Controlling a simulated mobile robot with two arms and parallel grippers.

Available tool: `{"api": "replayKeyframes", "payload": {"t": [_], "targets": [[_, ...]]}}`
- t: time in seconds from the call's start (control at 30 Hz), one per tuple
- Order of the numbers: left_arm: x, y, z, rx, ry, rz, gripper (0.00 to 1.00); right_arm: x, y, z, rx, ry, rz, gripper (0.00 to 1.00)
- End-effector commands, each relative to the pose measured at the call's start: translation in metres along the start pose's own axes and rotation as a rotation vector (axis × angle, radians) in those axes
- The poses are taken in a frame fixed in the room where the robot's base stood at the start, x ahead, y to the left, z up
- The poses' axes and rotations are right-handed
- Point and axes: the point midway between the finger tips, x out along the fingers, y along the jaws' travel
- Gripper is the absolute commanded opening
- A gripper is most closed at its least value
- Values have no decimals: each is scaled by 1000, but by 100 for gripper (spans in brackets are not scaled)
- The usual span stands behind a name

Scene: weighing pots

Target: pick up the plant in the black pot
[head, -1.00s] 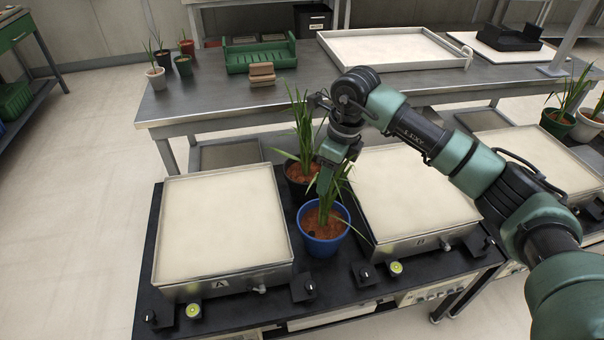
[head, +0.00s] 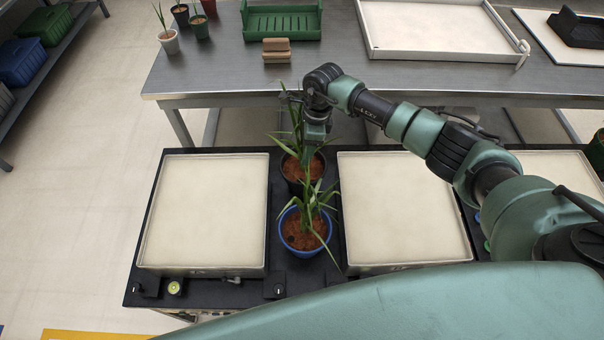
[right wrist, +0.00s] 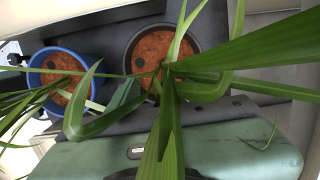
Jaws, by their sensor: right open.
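The black pot (head: 291,185) stands upright with its leafy plant on the black bench top, between two pale square pans and behind the blue pot (head: 300,246). My right gripper (head: 313,148) is open just above the black pot, among the plant's leaves, and hides part of it. In the right wrist view the black pot (right wrist: 129,58) shows its brown soil, with long green leaves crossing close to the camera. The blue pot (right wrist: 36,70) is at the left there. I cannot tell whether the jaws touch the plant. My left gripper is out of view.
The left pan (head: 205,212) and right pan (head: 402,210) flank the pots closely. A steel table (head: 225,75) behind carries a green crate (head: 282,22), brown blocks (head: 277,50), small pots and a large white tray (head: 440,25).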

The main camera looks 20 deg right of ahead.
Motion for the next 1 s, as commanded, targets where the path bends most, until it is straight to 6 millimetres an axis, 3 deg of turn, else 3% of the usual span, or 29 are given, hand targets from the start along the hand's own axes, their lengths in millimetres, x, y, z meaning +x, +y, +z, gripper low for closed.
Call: {"api": "replayKeyframes", "payload": {"t": [0.3,0.57,0.77,1.0], "targets": [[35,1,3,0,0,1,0,46,-3,4,2,-1,1,51],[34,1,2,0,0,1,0,46,-4,4,1,0,0,51],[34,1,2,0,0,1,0,46,-4,4,1,0,0,0],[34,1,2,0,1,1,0,46,-4,4,2,0,0,0]]}}
